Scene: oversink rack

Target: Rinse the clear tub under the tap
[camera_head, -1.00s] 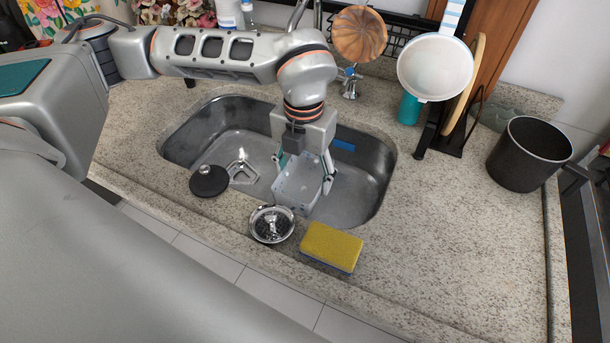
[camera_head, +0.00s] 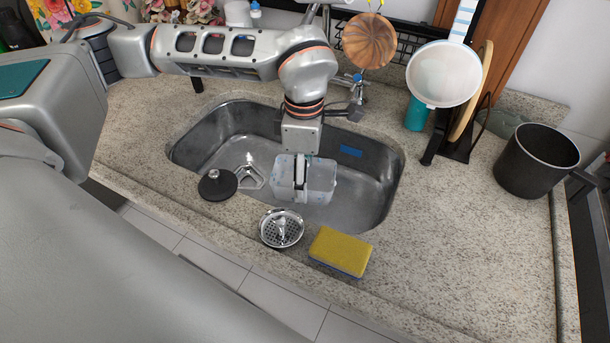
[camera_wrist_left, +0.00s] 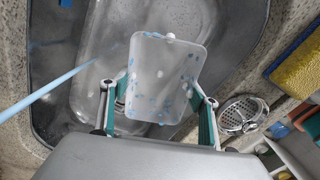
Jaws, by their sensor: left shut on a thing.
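The clear tub (camera_head: 322,178) is inside the steel sink basin (camera_head: 375,185), in my left gripper (camera_head: 300,190). In the left wrist view, the gripper's two fingers are shut on opposite sides of the tub (camera_wrist_left: 165,75). White and light-blue spots show on the tub. The tap (camera_head: 357,88) stands behind the basin, partly hidden by my left wrist. A pale blue streak (camera_wrist_left: 45,92), perhaps water, crosses the left of the wrist view, apart from the tub. Whether the tub touches the basin floor cannot be told. My right gripper is not in view.
A black stopper (camera_head: 217,186), a metal strainer (camera_head: 282,229) and a yellow sponge (camera_head: 340,250) sit along the basin's front edge. The counter between sponge and pot is clear.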

